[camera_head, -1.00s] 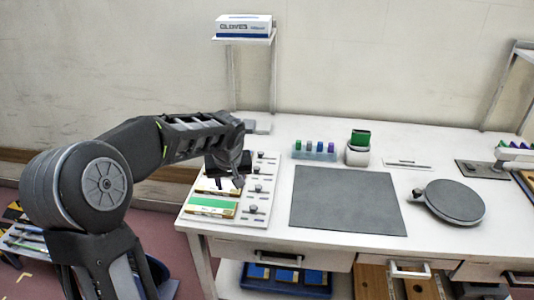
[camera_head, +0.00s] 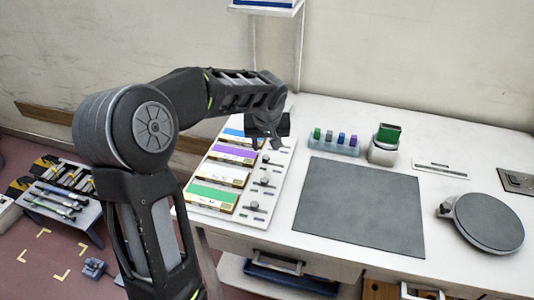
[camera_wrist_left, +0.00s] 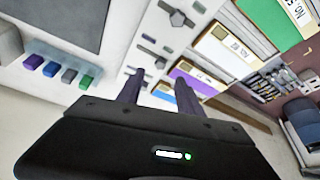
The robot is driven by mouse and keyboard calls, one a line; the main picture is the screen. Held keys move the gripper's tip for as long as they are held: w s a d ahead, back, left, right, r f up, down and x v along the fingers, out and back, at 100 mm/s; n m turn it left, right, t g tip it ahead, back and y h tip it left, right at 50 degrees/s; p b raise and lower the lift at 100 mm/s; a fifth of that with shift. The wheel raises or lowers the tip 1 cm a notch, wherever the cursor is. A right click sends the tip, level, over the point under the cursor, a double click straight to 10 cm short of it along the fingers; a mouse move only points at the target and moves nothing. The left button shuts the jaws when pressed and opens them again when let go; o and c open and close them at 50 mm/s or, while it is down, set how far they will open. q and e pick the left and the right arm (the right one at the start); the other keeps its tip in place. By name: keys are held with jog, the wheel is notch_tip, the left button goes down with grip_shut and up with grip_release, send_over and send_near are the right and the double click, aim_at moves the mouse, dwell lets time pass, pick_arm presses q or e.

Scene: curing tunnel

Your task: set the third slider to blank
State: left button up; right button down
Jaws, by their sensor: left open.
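A pale slider board (camera_head: 272,190) lies along the table's left edge. It carries a column of cards: blue (camera_head: 238,137), purple (camera_head: 232,155), white (camera_head: 224,175) and green (camera_head: 211,197). To their right are grey slider knobs, one beside the white card (camera_head: 265,182) and one beside the green card (camera_head: 252,206). The knobs also show in the left wrist view (camera_wrist_left: 151,38). My left gripper (camera_head: 272,143) is open and empty above the far end of the board, hiding the farthest slider. Its two fingers (camera_wrist_left: 160,92) point at the board. My right gripper is out of view.
A dark grey mat (camera_head: 360,205) lies right of the board. Behind it are a rack of coloured blocks (camera_head: 335,143) and a holder with a green-topped item (camera_head: 384,145). A round grey plate (camera_head: 488,222) is at the right. A shelf post rises behind my left arm.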

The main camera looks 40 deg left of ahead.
aim_at(266, 157)
pick_arm(q)
jog(key=p+x, duration=0.1)
jog(key=x, duration=0.6)
jog(key=shift+a+f, duration=0.1)
jog(key=shift+f, duration=0.05)
jog(key=shift+c, duration=0.4)
grip_shut()
dwell(0.9)
